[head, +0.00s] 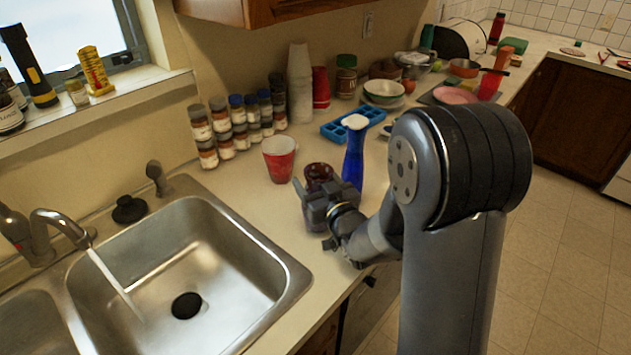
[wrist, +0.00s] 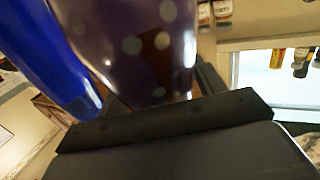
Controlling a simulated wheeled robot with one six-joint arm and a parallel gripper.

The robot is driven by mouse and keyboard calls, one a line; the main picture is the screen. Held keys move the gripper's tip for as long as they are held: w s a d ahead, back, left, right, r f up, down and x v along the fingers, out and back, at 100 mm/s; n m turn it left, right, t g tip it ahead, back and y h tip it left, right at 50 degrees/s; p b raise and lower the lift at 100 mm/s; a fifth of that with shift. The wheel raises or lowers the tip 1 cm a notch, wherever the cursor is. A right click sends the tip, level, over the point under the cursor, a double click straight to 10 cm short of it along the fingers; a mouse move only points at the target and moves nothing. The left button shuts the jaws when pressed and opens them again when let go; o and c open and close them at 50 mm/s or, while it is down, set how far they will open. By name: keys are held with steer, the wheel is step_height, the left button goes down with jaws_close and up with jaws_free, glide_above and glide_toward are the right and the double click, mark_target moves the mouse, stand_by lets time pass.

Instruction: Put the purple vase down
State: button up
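The purple vase (head: 318,173) is dark and glossy; its rim shows above my gripper (head: 328,208) in the head view. In the wrist view the purple vase (wrist: 140,45) has pale dots and sits between the two dark fingers of my gripper (wrist: 155,95), which are closed around it. My gripper and arm hide much of its body in the head view. It is over the counter near the front edge; I cannot tell whether its base touches.
A red cup (head: 280,160) is behind left. The sink (head: 190,270) lies left. Spice jars (head: 223,128) and a blue tray (head: 345,126) are behind.

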steer(key=shift+o, duration=0.7)
steer(key=shift+r, duration=0.15)
steer(key=b+v, duration=0.2)
steer(key=v, duration=1)
steer(key=shift+c, duration=0.4)
